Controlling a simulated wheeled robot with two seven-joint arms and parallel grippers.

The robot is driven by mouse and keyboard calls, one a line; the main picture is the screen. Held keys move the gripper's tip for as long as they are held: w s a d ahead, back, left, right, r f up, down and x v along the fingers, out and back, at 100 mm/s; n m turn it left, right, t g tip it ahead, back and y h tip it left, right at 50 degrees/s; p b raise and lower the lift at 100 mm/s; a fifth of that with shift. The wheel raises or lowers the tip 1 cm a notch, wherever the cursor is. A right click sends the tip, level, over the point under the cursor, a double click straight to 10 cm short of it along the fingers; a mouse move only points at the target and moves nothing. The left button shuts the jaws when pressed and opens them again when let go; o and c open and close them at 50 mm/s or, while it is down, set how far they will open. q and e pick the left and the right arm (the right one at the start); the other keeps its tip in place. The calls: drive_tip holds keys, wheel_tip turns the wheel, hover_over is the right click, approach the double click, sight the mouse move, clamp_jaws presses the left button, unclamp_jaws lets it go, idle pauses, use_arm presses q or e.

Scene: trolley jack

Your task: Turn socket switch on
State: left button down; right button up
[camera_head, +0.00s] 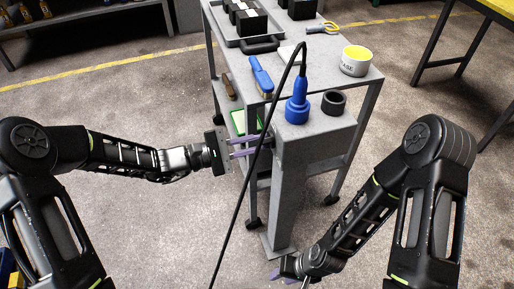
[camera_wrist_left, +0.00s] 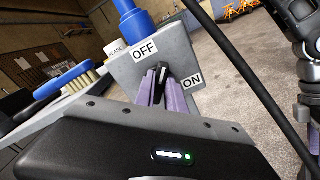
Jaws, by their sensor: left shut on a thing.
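The grey socket post (camera_head: 290,190) stands against the trolley, and its switch face also shows in the left wrist view (camera_wrist_left: 190,50). That face carries an OFF label (camera_wrist_left: 145,50) at the upper left and an ON label (camera_wrist_left: 192,80) at the lower right. The black switch lever (camera_wrist_left: 160,84) sits between the labels. My left gripper (camera_head: 258,146) reaches the post's left side, its purple fingers shut on the lever. The fingers partly hide it, so its exact setting is unclear. My right gripper (camera_head: 287,276) is low near the post's foot; its jaws are too small to read.
A blue plug (camera_head: 297,106) with a black cable (camera_head: 252,165) stands on the post top beside a black ring (camera_head: 334,102). The cable crosses in front of the left gripper. The trolley (camera_head: 371,76) holds a blue brush (camera_head: 260,76) and a white tub (camera_head: 355,66).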

use_arm(q)
drive_tip(key=shift+s+f+m+b, duration=0.1)
drive_tip(key=shift+f+m+b, duration=0.1)
drive_tip(key=shift+m+b, duration=2.75)
drive_tip(key=shift+s+f+m+b, duration=0.1)
drive_tip(key=shift+f+m+b, duration=0.1)
drive_tip(key=shift+m+b, duration=2.7)
drive_tip(key=shift+n+b, duration=0.75)
drive_tip(key=c, duration=1.4)
unclamp_jaws()
drive_tip(key=shift+r, duration=0.1)
drive_tip(key=p+v, duration=0.1)
drive_tip(key=v, duration=0.6)
drive_tip(key=shift+a, duration=0.35)
